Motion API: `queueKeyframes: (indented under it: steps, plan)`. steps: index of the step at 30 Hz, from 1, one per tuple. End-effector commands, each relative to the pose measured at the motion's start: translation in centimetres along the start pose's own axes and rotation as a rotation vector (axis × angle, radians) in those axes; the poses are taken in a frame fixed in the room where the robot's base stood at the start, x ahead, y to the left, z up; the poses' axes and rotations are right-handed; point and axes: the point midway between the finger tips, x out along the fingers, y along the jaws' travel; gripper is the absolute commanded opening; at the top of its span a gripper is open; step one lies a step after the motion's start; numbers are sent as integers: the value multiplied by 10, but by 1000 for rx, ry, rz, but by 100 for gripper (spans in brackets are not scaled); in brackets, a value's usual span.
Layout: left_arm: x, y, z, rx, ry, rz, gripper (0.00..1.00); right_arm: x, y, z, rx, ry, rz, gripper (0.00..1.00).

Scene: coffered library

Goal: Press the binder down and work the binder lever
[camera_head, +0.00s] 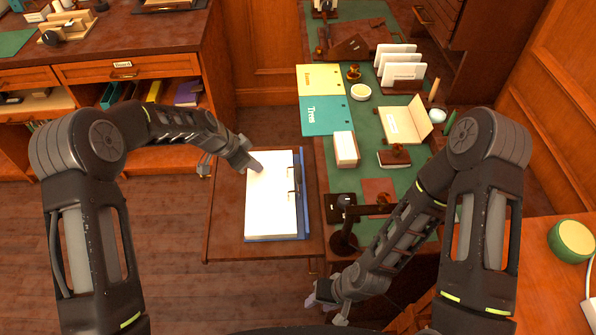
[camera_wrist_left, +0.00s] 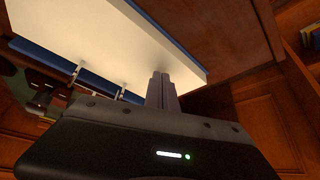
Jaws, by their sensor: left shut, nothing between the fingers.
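The binder (camera_head: 303,222) lies open on a wooden pull-out board, a blue cover under a thick stack of white pages (camera_head: 268,205). Small metal fittings (camera_head: 293,180) stand at the right edge of the pages; I cannot tell which is the lever. In the left wrist view two thin metal posts (camera_wrist_left: 76,72) show at the stack's edge, with the blue cover (camera_wrist_left: 95,82) beside them. My left gripper (camera_head: 256,168) is shut and empty, its tips over the upper left of the pages; contact is unclear. In the wrist view its fingers (camera_wrist_left: 162,88) are together. My right gripper (camera_head: 326,296) is low, away from the binder.
The pull-out board (camera_head: 225,215) has bare wood left of the binder. The green-topped desk (camera_head: 345,100) to the right holds folders, a letter rack (camera_head: 400,65), stamps and a dark stand (camera_head: 343,240). A cabinet (camera_head: 130,65) stands at the back left.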

Motion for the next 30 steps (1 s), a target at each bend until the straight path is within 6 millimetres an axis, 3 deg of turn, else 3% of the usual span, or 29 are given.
queueKeyframes:
  steps: [30]
  plan:
    - [12,2,9,-2,-5,4,0,12,4,-1,-2,3,-3,36]
